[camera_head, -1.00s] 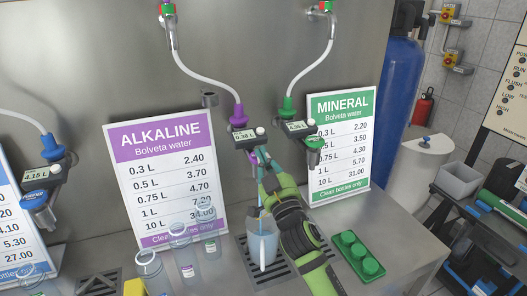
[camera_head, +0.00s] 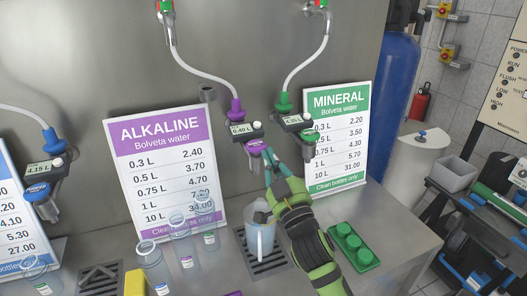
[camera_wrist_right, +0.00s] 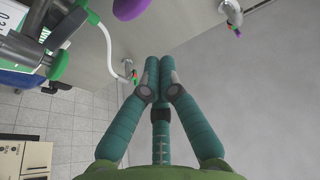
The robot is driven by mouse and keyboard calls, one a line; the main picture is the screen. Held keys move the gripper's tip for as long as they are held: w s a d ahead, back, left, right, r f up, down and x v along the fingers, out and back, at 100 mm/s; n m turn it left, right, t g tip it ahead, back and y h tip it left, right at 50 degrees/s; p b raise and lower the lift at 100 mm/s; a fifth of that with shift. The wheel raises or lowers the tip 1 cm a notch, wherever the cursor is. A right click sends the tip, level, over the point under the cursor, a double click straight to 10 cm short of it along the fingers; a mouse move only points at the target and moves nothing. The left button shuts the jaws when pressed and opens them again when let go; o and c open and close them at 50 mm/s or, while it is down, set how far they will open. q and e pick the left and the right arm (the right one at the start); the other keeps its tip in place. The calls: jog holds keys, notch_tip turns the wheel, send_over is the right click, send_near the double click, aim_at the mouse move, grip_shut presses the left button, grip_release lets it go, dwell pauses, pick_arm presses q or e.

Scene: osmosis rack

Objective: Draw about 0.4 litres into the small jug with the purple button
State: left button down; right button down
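The small clear jug (camera_head: 262,238), its handle facing me, stands upright on the drain grate (camera_head: 262,266) under the purple dispenser. It holds bluish water; the exact level is hard to read. No stream shows clearly between nozzle and jug. The purple button (camera_head: 254,145) is on the dispenser below a display (camera_head: 241,129) that seems to read 0.40 L. My right gripper (camera_head: 270,156) is just right of and below the button, seemingly apart from it. In the right wrist view its teal fingers (camera_wrist_right: 160,62) are together and empty. My left gripper is not in view.
Clear bottles (camera_head: 181,243) stand left of the jug. A green tray (camera_head: 353,247) lies to the right. A green mineral dispenser (camera_head: 307,136) hangs beside the purple one. Alkaline (camera_head: 165,165) and mineral (camera_head: 338,140) price signs stand behind.

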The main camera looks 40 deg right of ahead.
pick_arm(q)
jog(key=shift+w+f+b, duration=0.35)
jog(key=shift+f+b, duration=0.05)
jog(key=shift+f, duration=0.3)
pick_arm(e)
jog(key=v, duration=0.3)
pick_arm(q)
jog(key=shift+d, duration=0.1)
